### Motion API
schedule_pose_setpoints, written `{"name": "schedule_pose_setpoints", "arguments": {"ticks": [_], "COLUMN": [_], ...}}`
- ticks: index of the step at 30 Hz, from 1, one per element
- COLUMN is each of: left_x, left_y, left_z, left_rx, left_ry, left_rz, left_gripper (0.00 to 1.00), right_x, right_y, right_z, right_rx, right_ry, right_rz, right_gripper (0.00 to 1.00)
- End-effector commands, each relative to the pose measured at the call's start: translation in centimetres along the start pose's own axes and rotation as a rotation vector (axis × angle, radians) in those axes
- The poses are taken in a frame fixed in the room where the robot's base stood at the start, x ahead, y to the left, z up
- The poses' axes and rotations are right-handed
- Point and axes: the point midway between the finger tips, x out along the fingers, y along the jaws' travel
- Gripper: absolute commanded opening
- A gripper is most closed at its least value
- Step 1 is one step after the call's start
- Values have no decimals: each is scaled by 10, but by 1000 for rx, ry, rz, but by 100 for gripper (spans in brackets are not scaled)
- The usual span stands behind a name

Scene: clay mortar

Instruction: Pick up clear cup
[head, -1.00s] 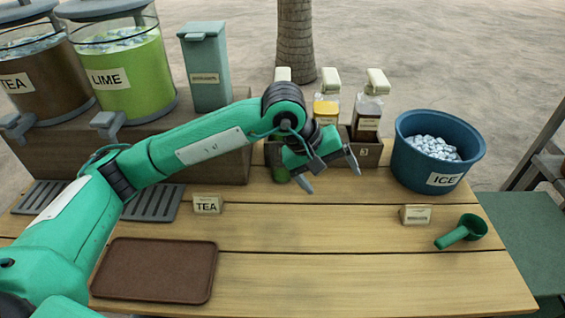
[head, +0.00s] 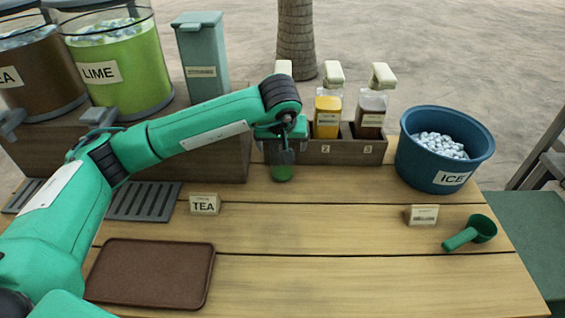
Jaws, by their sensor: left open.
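A small cup (head: 282,173), green in its lower part, stands on the table in front of the bottle rack. It looks like the clear cup, but its upper part is hidden by my gripper. My left gripper (head: 284,156) is over the cup with its fingers pointing down. The jaws are open and seen nearly edge-on. I cannot tell whether the fingers touch the cup or straddle it. My right gripper is not in view.
A rack (head: 345,151) with pump bottles stands just behind the cup. A blue ice bucket (head: 408,160) and green scoop (head: 470,234) are at right. A brown tray (head: 150,270) lies front left; a TEA sign (head: 204,204) stands nearby. The middle front is clear.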

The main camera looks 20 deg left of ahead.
Motion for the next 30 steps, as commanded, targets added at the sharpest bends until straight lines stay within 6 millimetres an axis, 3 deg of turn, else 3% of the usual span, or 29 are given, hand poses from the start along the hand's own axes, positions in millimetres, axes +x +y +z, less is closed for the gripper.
{"name": "schedule_pose_setpoints", "arguments": {"ticks": [12,19,26,30], "left_x": [49,51,51,51], "left_y": [2,2,2,2], "left_z": [0,0,0,0], "left_rx": [-1,0,0,0], "left_ry": [-1,0,0,0], "left_rz": [1,2,2,2], "left_gripper": [88,88,43,35], "right_x": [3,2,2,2], "right_y": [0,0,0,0], "right_z": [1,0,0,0], "right_rx": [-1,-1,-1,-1], "right_ry": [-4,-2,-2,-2], "right_rz": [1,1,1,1], "right_gripper": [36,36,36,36]}}
